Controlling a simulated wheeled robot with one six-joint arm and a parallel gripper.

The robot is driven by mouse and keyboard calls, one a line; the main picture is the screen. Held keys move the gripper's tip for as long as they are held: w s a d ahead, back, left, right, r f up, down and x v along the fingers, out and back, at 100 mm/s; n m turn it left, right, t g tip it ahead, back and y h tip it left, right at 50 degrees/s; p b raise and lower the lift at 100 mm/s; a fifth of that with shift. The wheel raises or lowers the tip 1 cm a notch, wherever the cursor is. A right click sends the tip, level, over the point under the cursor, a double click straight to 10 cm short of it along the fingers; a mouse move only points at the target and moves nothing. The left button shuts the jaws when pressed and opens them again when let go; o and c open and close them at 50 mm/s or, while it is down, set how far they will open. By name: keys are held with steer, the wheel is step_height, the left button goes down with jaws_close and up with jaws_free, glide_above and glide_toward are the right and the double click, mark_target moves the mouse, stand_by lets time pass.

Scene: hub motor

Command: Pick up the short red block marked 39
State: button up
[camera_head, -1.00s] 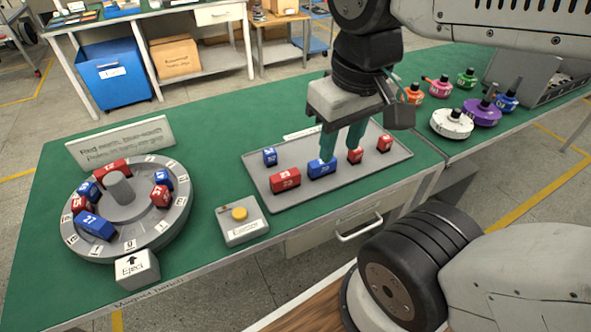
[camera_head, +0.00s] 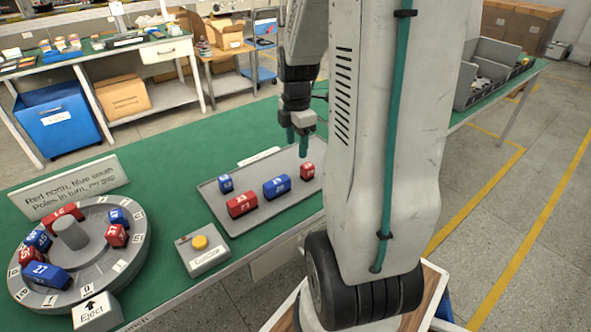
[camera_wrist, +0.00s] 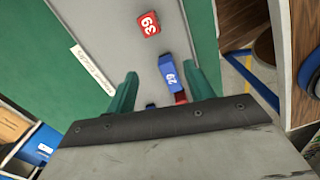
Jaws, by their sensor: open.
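The short red block marked 39 (camera_wrist: 149,23) lies on the grey tray (camera_wrist: 208,30) near the top of the wrist view. A small red block at the tray's right (camera_head: 307,171) appears to be the same one in the head view, its mark too small to read surely. My gripper (camera_head: 297,143) has its teal fingers pointing down, apart and empty, above the tray's far part. In the wrist view, the fingers (camera_wrist: 162,78) straddle the view of a blue block marked 29 (camera_wrist: 171,73). Block 39 shows beyond the fingertips. My arm hides the tray's right end.
A longer red block (camera_head: 242,204) and a small blue block (camera_head: 225,183) sit left on the tray. A round dial (camera_head: 128,262) with red and blue blocks and a yellow-button box (camera_head: 203,254) stand farther left. Bare green bench top lies behind the tray.

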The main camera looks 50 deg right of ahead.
steer(key=n, duration=0.2)
glide_above(308, 166)
step_height(308, 166, down, 4)
step_height(308, 166, down, 7)
steer(key=shift+f, duration=0.2)
steer(key=c, duration=1.1)
